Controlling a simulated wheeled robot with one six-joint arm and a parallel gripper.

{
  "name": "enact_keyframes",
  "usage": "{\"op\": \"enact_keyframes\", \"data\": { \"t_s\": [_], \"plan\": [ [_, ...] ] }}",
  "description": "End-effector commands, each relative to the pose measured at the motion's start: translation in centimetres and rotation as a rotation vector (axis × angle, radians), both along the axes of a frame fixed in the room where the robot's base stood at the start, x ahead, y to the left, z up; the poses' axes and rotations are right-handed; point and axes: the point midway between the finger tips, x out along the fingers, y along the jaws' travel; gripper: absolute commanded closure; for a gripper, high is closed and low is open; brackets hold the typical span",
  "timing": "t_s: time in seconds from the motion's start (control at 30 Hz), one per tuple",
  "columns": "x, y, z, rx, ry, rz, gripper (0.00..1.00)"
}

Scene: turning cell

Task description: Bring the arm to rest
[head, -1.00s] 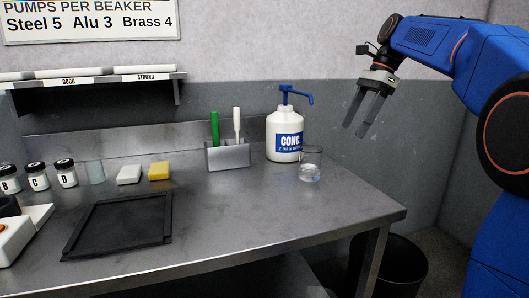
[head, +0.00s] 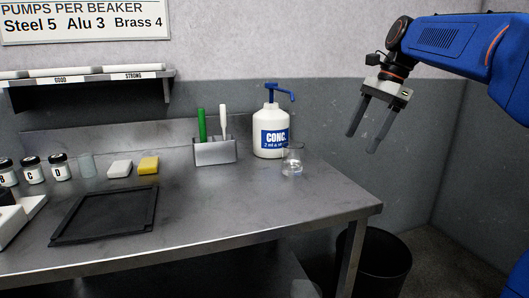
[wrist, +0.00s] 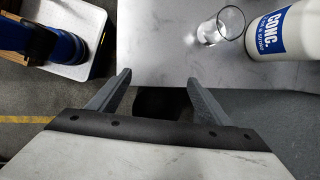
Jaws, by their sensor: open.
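My gripper (head: 368,128) hangs in the air to the right of the bench, beyond the pump bottle, with its two grey fingers apart and nothing between them. In the wrist view my gripper (wrist: 158,88) is also open and empty, with the bench edge beyond the fingertips. My blue arm reaches in from the upper right in the head view. The white CONC. pump bottle (head: 271,138) stands upright on the bench. A glass beaker (head: 292,161) with a little clear liquid stands beside it, clear of my gripper.
The steel bench (head: 230,205) carries a holder (head: 214,153) with green and white tools, a yellow sponge (head: 148,165), a white block, lidded jars and a black tray (head: 105,215). A black bin (head: 382,262) stands on the floor to the right. A wall shelf (head: 90,84) is at left.

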Motion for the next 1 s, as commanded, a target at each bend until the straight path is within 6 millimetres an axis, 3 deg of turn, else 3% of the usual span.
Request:
{"op": "enact_keyframes", "data": {
  "t_s": [0.17, 0.47, 0.77, 1.0],
  "plan": [
    [-3.5, 0.2, -1.8, -0.045, -0.078, 0.110, 0.28],
    [-11.3, -0.2, -7.6, -0.174, -0.247, 0.399, 0.28],
    [-19.0, -1.0, -15.0, -0.327, -0.389, 0.719, 0.28],
    [-24.7, -1.9, -21.9, -0.460, -0.478, 0.993, 0.28]
  ]
}}
